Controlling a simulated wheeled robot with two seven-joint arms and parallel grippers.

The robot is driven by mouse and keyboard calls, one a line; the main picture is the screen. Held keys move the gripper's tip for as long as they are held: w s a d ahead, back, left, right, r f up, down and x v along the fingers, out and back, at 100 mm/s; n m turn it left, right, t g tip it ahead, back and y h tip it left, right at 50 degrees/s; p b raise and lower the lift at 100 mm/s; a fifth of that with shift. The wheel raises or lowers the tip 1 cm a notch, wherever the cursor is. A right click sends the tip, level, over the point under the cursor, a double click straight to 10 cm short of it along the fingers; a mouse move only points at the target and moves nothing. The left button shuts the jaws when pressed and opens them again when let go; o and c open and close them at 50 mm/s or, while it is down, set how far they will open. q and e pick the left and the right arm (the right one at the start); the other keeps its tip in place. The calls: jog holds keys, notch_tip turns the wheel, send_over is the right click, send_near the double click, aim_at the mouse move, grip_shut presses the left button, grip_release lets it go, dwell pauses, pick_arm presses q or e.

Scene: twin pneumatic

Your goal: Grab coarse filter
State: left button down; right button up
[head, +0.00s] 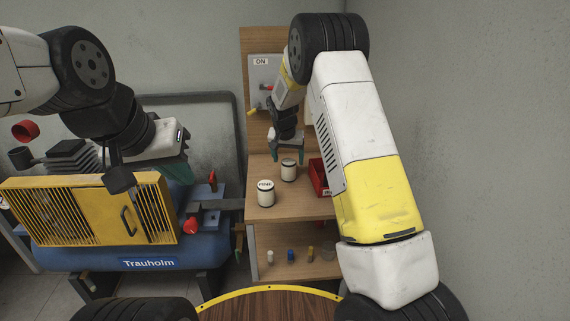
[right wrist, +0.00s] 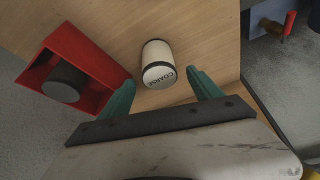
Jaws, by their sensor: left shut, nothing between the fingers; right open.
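The coarse filter, a white cylinder with a dark band and the word COARSE, stands on the wooden shelf top (head: 312,207); it shows in the head view (head: 289,172) and in the right wrist view (right wrist: 158,62). My right gripper (head: 287,154) is open and points down just above and behind it. In the right wrist view its teal fingers (right wrist: 160,86) lie on either side of the filter's near end, apart from it. My left gripper (head: 178,168) is shut and empty, over the blue compressor at left.
A red bin (head: 318,178) holding a dark round part (right wrist: 64,82) is beside the coarse filter. The compressor (head: 150,262) stands at left; small parts sit on the lower shelf.

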jog(key=shift+w+d+f, duration=0.15)
jog(key=shift+w+f, duration=0.15)
jog(key=shift+f, duration=0.35)
jog(key=shift+c, duration=0.4)
grip_shut()
jog(key=shift+r, duration=0.2)
